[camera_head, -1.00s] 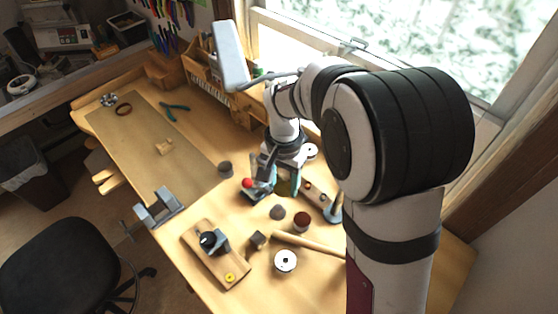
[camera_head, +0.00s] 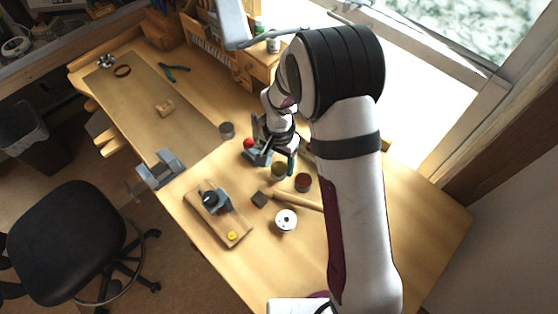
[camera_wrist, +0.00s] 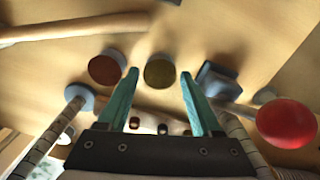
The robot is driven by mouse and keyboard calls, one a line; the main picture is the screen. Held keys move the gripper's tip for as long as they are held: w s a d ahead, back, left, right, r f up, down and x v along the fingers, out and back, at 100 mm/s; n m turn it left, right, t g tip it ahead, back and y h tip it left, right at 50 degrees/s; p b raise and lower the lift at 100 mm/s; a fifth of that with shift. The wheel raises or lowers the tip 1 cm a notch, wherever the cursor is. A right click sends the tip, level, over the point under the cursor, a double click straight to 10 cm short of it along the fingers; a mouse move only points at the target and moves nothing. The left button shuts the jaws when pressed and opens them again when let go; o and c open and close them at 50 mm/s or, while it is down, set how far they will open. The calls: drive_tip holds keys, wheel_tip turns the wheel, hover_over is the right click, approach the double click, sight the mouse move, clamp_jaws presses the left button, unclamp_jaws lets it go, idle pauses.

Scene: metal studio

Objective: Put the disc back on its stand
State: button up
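My gripper (camera_wrist: 159,75) is open and points down, its teal fingertips apart. An olive-topped round disc or puck (camera_wrist: 160,71) shows between the fingertips in the wrist view; I cannot tell whether they touch it. It also shows in the head view (camera_head: 279,169). A dark red-brown round piece (camera_wrist: 105,69) lies just left of it, also in the head view (camera_head: 302,182). A white disc with a dark centre (camera_head: 286,220) lies on the bench. A blue-grey round piece with a striped rod (camera_wrist: 80,97) shows at left in the wrist view; whether it is the stand is unclear.
A red ball (camera_wrist: 287,122) and dark square-based piece (camera_wrist: 217,78) are close on the gripper's right. A wooden handle (camera_head: 297,201), dark block (camera_head: 259,199), grey puck (camera_head: 226,131) and board with a plane-like tool (camera_head: 240,229) lie nearby. The front right bench is clear.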

sight(279, 168)
wheel_tip(279, 168, up, 12)
drive_tip(key=s+d+r, duration=0.2)
drive_tip(key=s, duration=0.6)
drive_tip(key=s+d+r+y, duration=0.1)
drive_tip(key=s+d+r, duration=0.1)
drive_tip(key=s, duration=0.6)
drive_tip(key=s+d+r, duration=0.2)
drive_tip(key=s+r, duration=0.1)
drive_tip(key=s, duration=0.6)
drive_tip(key=shift+d+y, duration=0.3)
drive_tip(key=shift+y, duration=0.1)
drive_tip(key=shift+s, duration=0.1)
